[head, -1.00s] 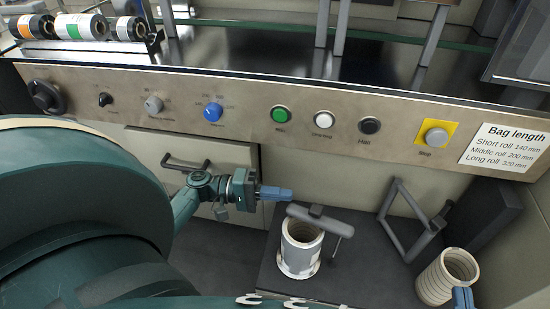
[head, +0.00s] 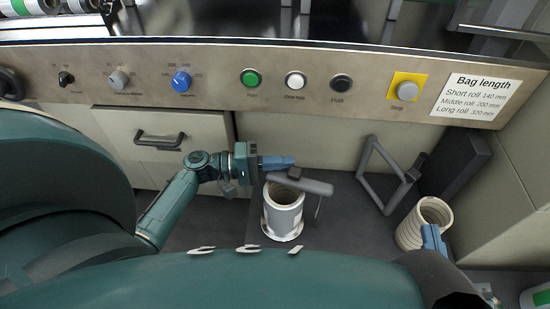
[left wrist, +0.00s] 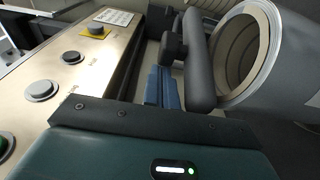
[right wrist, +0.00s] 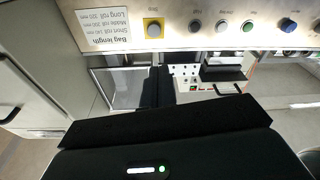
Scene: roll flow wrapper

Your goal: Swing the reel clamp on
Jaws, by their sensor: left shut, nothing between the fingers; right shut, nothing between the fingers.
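The reel clamp (head: 312,186) is a grey bar with a dark knob and a thin downward leg at its right end. It lies across the back rim of the upright white reel (head: 283,215). My left gripper (head: 280,162) is shut and empty, just behind the clamp's left part; whether they touch I cannot tell. In the left wrist view its blue fingers (left wrist: 162,88) are beside the clamp bar (left wrist: 199,65), with the reel (left wrist: 250,50) beyond. My right gripper (head: 432,238) is shut and empty, in front of a beige ribbed roll (head: 410,228). In the right wrist view its fingers (right wrist: 156,85) point toward the machine.
A grey triangular frame (head: 378,180) stands right of the reel beside a dark block (head: 455,165). The button panel (head: 215,85) runs above, with a drawer handle (head: 158,141) below it. My own arm covers the lower left.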

